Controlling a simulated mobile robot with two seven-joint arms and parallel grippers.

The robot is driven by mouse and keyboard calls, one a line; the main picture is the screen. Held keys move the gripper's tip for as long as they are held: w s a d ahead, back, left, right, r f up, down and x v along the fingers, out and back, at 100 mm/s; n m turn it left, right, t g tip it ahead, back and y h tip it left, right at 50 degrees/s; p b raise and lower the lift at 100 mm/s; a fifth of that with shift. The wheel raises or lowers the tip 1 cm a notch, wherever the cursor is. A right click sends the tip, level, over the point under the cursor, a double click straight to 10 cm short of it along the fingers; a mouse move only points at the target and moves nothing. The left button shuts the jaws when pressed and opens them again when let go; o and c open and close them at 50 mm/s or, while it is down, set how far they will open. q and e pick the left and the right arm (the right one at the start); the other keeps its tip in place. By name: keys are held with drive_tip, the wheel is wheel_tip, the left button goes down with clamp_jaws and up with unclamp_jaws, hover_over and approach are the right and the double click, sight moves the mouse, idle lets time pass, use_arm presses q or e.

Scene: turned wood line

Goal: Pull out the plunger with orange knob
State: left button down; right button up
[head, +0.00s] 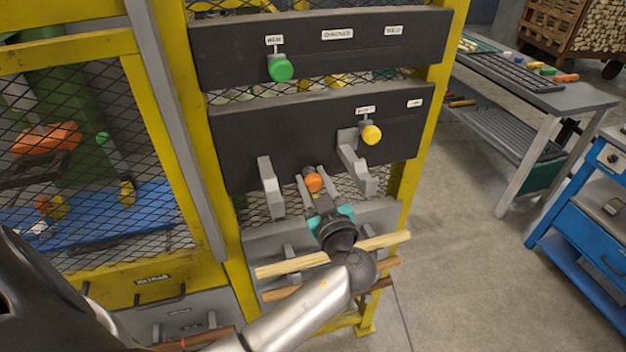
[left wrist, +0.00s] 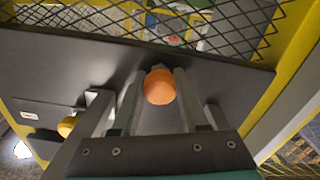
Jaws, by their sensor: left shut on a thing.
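The plunger with the orange knob (head: 313,182) is on the lower dark panel (head: 300,130) of the yellow frame, between two grey brackets. My left gripper (head: 309,181) reaches up to it from below, its two fingers on either side of the knob. In the left wrist view the orange knob (left wrist: 159,87) sits between the fingertips (left wrist: 158,95), and the gripper is shut on it. The knob is close to the dark panel; its shaft is hidden. My right gripper is in neither view.
A green knob (head: 280,68) is on the upper panel and a yellow knob (head: 371,134) is right of the orange one. Grey brackets (head: 270,188) (head: 357,163) flank my gripper. Wooden rods (head: 290,265) lie below, around my wrist. A workbench (head: 540,95) stands at right beyond open floor.

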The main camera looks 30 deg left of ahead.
sight(315, 187)
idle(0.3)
use_arm(q)
drive_tip(key=shift+s+d+f+b, duration=0.1)
drive_tip(key=shift+s+d+b, duration=0.1)
drive_tip(key=shift+d+b, duration=0.15)
drive_tip(key=b+v, duration=0.1)
drive_tip(key=v, duration=0.1)
drive_tip(key=shift+s+d, duration=0.15)
drive_tip(key=shift+s, duration=0.1)
drive_tip(key=c, duration=0.8)
unclamp_jaws()
drive_tip(key=shift+c, duration=0.2)
drive_tip(key=shift+o, duration=1.4)
drive_tip(key=shift+s+d, duration=0.1)
drive_tip(key=shift+o, duration=0.6)
